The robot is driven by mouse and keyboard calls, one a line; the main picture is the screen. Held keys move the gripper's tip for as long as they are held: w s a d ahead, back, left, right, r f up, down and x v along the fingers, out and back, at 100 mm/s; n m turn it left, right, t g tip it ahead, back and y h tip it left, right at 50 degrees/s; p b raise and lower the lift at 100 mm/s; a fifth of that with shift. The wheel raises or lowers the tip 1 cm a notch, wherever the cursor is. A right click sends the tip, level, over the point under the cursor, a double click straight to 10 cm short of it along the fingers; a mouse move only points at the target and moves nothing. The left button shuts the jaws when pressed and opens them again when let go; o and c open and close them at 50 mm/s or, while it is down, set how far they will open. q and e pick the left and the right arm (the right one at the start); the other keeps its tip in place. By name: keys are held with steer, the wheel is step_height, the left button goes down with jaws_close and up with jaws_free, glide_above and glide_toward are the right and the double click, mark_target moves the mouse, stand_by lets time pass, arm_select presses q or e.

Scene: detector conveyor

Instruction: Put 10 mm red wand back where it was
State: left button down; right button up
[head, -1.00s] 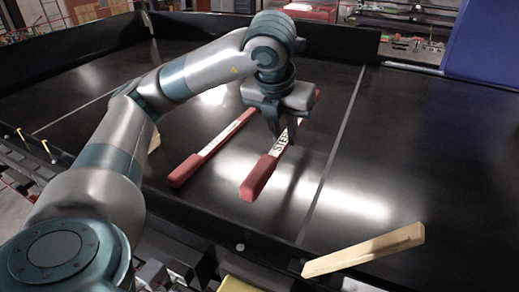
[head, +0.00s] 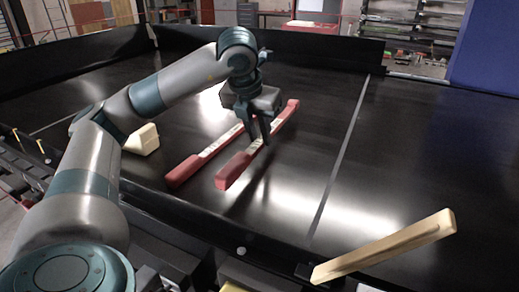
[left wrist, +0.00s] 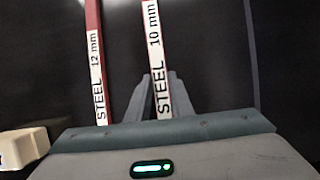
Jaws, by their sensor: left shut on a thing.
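The 10 mm red wand (head: 235,171) has red ends and a white label reading "STEEL 10 mm". My left gripper (head: 261,141) is shut on it near its middle, over the belt. I cannot tell whether the wand touches the belt. In the left wrist view the wand (left wrist: 157,60) runs up between the gripper fingers (left wrist: 159,98). My right gripper is not in view.
A pale wooden bar (head: 385,246) lies at the front right. A cream block (head: 143,141) sits by my left arm and shows in the left wrist view. A grey line (head: 338,155) crosses the black belt (head: 420,150). Dark side walls (head: 310,46) bound it; the right is clear.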

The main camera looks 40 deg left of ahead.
mark_target(258, 142)
arm_select(q)
steer(key=shift+f+b, duration=1.05)
steer(key=shift+f, duration=0.95)
steer(key=shift+f, duration=0.15)
steer(key=c, duration=1.6)
jaws_free()
steer(key=shift+o, duration=0.2)
steer(key=shift+r, duration=0.2)
